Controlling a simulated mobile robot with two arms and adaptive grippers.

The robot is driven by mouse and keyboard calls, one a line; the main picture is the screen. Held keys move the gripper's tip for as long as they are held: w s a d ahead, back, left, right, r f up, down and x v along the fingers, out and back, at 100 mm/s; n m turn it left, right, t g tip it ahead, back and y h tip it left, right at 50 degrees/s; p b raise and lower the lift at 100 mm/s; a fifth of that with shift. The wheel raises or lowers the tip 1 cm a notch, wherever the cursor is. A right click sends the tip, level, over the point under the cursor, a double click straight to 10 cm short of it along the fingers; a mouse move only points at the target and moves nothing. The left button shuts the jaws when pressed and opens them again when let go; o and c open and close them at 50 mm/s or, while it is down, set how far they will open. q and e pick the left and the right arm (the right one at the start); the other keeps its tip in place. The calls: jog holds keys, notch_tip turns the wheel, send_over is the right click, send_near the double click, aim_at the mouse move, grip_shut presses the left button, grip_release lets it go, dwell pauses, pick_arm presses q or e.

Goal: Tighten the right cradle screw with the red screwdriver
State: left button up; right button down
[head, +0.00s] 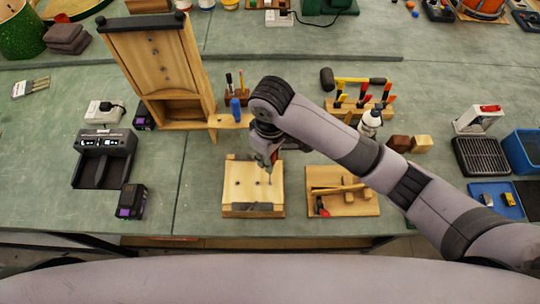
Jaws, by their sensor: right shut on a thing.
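My right gripper (269,152) is shut on the red screwdriver (273,159) above the light wooden cradle block (253,208) at the front middle of the bench. A bit of its red handle shows at the jaws, and its thin shaft points down toward the block's right side. Small dark spots mark the block's top. The right cradle screw is too small to make out, so I cannot tell whether the tip touches it. My left gripper is not in view.
A wooden tray (370,208) with wooden pieces lies right of the block. A tall wooden stand (157,60) rises behind left, beside a blue-handled tool (235,108). A black charger (104,150) and battery (131,202) stand left. The bench between battery and block is clear.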

jog(key=shift+f, duration=0.3)
dwell(0.5)
jog(key=m, duration=0.5)
jog(key=shift+d, duration=0.1)
jog(key=shift+s+m, duration=0.1)
jog(key=shift+m, duration=0.5)
jog(key=m, duration=0.3)
jog(key=shift+m, duration=0.4)
jog(key=shift+f+m, duration=0.1)
jog(key=shift+m, duration=0.7)
jog(key=m, duration=0.3)
